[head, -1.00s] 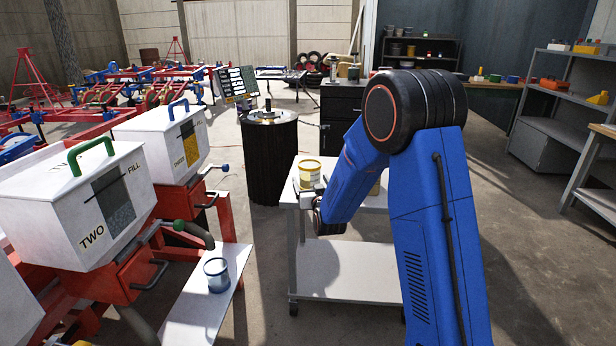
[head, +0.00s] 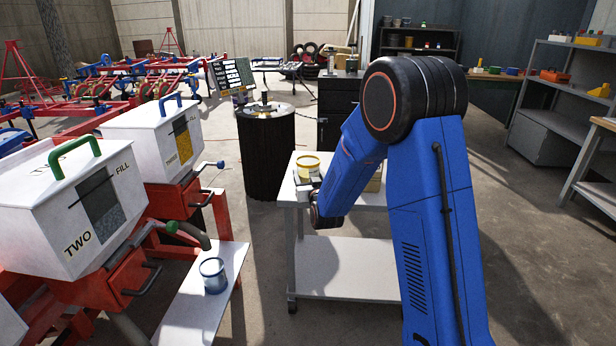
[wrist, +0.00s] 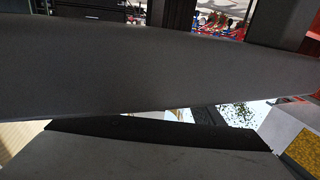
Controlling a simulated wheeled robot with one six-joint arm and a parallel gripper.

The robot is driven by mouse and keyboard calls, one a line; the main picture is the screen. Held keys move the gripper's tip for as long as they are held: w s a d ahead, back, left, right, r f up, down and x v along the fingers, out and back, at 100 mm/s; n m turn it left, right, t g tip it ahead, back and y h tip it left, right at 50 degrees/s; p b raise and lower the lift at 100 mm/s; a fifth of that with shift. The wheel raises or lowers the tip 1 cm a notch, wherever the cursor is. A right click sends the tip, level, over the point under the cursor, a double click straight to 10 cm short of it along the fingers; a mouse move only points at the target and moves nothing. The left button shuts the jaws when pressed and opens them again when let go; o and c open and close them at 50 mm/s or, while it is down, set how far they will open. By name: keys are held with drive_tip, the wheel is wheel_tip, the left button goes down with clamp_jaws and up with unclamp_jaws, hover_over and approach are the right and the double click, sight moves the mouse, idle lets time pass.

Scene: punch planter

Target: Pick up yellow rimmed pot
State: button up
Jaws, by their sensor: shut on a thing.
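The yellow rimmed pot (head: 307,167), a small yellow and white pot, is upright at the back left of the white cart. My gripper (head: 305,187) is low at the cart's left end, right against the near side of this pot, and is shut on it. The fingers are small and partly hidden by my blue arm. I cannot tell whether the pot's base touches the cart top. In the wrist view, large grey surfaces fill most of the picture very close up, and the pot cannot be made out there.
The white cart (head: 340,270) has a lower shelf. A blue-rimmed pot (head: 213,275) stands on a white board at the left, below the hopper marked TWO (head: 75,215). A dark ribbed drum (head: 267,160) stands behind the cart.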

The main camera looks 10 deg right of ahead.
wheel_tip(320, 180, up, 10)
idle(0.5)
idle(0.8)
